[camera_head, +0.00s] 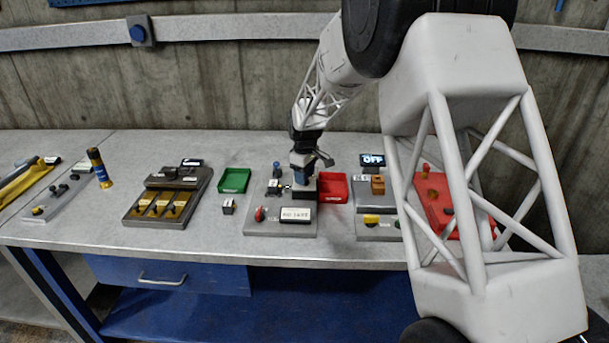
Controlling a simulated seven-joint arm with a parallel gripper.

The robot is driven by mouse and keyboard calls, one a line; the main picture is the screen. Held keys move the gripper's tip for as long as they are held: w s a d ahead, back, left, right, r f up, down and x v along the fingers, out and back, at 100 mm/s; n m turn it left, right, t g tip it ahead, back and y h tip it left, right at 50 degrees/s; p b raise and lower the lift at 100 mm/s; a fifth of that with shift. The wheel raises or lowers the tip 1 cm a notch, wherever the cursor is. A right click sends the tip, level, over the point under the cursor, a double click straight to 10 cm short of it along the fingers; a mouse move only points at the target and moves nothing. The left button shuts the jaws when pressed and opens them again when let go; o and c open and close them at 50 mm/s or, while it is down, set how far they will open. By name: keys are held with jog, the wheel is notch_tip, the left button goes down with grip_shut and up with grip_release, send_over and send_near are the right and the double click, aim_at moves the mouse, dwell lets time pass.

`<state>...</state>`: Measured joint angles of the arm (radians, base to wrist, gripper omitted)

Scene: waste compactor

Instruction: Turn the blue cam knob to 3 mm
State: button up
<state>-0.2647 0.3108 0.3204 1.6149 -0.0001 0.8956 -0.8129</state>
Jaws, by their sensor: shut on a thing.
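My gripper (302,165) points down over the small grey station (265,228) at mid-bench. It is shut on a blue part (300,175), which looks like the blue cam knob and sits above a dark block on that station. The fingers hide most of the knob, and its scale and setting cannot be read. A white label or display (296,214) is at the station's front, with small unclear text. A red knob (259,214) is at its front left.
A green tray (220,188) stands left of the station, and a red tray (346,190) close on its right. A small dark block (228,206) lies left of the station. A display reading OFF (372,160) stands farther right. My arm hides part of the bench's right side.

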jog(key=shift+n, duration=0.7)
jog(key=o, duration=0.9)
jog(key=shift+r, duration=0.2)
jog(key=shift+r, duration=3.7)
jog(key=shift+r, duration=0.15)
